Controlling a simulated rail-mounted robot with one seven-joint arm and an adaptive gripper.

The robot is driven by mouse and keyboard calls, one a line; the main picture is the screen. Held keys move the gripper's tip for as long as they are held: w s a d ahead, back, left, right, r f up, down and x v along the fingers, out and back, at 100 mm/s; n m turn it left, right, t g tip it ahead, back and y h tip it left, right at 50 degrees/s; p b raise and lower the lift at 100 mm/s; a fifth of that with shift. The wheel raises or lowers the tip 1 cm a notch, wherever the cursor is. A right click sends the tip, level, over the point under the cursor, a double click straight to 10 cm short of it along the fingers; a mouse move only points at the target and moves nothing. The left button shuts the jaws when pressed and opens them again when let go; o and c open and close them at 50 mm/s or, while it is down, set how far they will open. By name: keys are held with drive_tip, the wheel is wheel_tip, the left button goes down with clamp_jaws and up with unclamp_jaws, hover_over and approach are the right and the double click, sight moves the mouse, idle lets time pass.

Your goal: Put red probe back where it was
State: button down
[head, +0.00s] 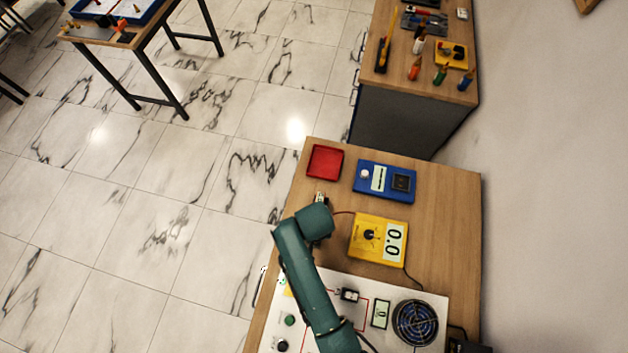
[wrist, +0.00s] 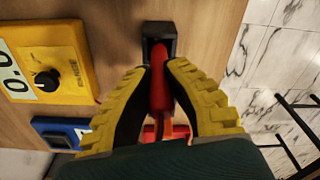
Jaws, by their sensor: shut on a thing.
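The red probe (wrist: 158,88) is held between the two yellow-padded fingers of my gripper (wrist: 158,75) in the wrist view. Its far end reaches a black holder (wrist: 159,29) on the wooden bench; I cannot tell whether that end sits inside the holder or just above it. The yellow gauge (head: 378,239) reads 0.0 in the head view, and a red lead runs from its left side towards my gripper. The gauge also shows at the left of the wrist view (wrist: 50,60). In the head view my green arm hides most of the gripper and the probe.
A red tray (head: 325,161) and a blue meter (head: 384,181) stand beyond the gauge. A white circuit board (head: 400,343) with a fan lies on the near side. The bench's left edge is close to my gripper. Bare wood (head: 450,215) lies right of the gauge.

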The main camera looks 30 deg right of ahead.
drive_tip(key=shift+f, duration=1.8)
drive_tip(key=shift+f, duration=0.1)
drive_tip(key=c, duration=1.2)
unclamp_jaws()
drive_tip(key=shift+c, duration=0.2)
